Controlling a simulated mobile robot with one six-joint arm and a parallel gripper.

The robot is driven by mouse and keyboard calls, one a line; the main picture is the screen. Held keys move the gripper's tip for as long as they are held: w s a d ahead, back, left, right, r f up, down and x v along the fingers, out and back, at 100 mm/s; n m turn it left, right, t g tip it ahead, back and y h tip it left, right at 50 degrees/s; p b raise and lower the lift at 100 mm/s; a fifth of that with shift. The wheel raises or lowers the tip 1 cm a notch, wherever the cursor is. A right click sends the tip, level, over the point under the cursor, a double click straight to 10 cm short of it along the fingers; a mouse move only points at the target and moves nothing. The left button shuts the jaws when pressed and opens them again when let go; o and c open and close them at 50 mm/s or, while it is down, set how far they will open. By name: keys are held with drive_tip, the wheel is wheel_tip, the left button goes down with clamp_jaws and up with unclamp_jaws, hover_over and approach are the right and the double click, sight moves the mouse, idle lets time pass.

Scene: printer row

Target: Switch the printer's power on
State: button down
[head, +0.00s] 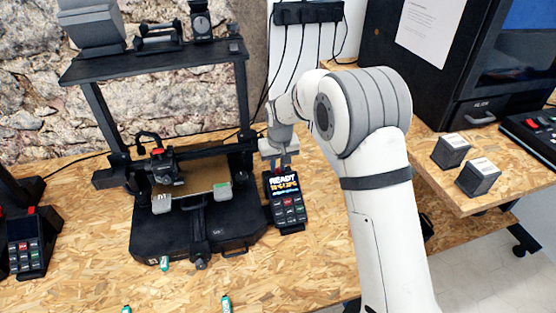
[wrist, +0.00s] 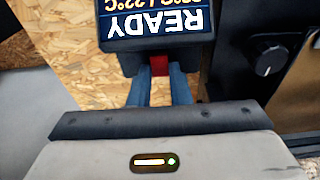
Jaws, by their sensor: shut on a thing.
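The printer (head: 200,232) stands on the chipboard bench, with its control unit (head: 288,205) at its right front. The unit's screen is lit and reads READY above a line of temperatures. The screen also shows upside down at the top of the wrist view (wrist: 155,25). A red switch (wrist: 159,66) sits at the unit's top edge, between my fingertips. My gripper (head: 284,166) is at the top of the control unit, its two blue-grey fingers shut on the red switch in the wrist view (wrist: 160,80). The fingers partly hide the switch.
Small teal-capped items (head: 226,304) lie near the bench front. Two dark blocks (head: 478,178) stand on the right-hand table. A power strip (head: 308,13) with hanging cables is on the wall behind.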

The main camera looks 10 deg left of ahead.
drive_tip(key=c, duration=1.3)
unclamp_jaws()
drive_tip(key=shift+c, duration=0.2)
wheel_tip(320, 180, up, 8)
drive_tip(key=s, duration=0.1)
drive_tip(key=shift+d+f, duration=0.15)
drive_tip(key=shift+d, duration=0.15)
